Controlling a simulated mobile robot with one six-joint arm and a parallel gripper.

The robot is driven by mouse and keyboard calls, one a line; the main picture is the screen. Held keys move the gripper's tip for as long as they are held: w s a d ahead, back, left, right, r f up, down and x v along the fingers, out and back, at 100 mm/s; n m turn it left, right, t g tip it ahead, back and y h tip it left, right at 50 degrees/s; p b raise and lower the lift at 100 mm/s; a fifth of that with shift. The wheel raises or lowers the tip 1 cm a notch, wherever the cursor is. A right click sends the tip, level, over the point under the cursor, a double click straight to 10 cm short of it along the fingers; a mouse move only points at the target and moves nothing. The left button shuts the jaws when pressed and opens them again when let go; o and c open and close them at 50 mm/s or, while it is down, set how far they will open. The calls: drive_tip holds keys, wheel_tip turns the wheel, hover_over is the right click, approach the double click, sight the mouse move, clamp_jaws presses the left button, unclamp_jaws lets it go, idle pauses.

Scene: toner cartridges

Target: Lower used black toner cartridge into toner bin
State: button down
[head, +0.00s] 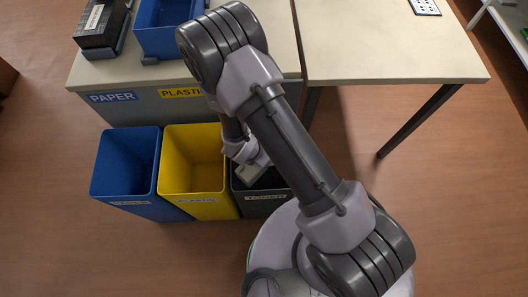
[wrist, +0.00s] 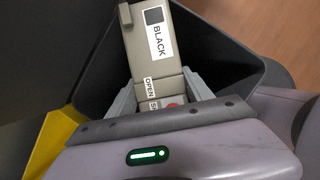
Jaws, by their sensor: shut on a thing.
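The used black toner cartridge (wrist: 150,45) is a beige-grey block with a white label reading BLACK and smaller labels near my gripper. My gripper (wrist: 158,96) is shut on its near end, one finger on each side. The cartridge's far end points into the dark toner bin (wrist: 228,58), whose walls surround it in the wrist view. In the head view the toner bin (head: 258,208) stands rightmost of three bins, and part of the cartridge (head: 247,173) shows at its opening. My arm hides much of the bin and gripper there. The cartridge's depth and the bin floor are unclear.
A yellow plastic bin (head: 202,205) stands directly left of the toner bin, then a blue paper bin (head: 122,165). A desk (head: 240,72) with a blue tray (head: 168,28) and a dark box (head: 98,30) is behind them. Open floor lies to the right.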

wheel_tip(320, 180, down, 3)
drive_tip(key=shift+r+b, duration=0.2)
drive_tip(key=shift+b, duration=0.45)
wheel_tip(320, 180, down, 28)
idle(0.5)
drive_tip(key=shift+c, duration=1.8)
unclamp_jaws()
drive_tip(key=shift+w, duration=0.1)
wheel_tip(320, 180, up, 31)
drive_tip(key=shift+f+p, duration=0.1)
drive_tip(key=shift+p, duration=1.15)
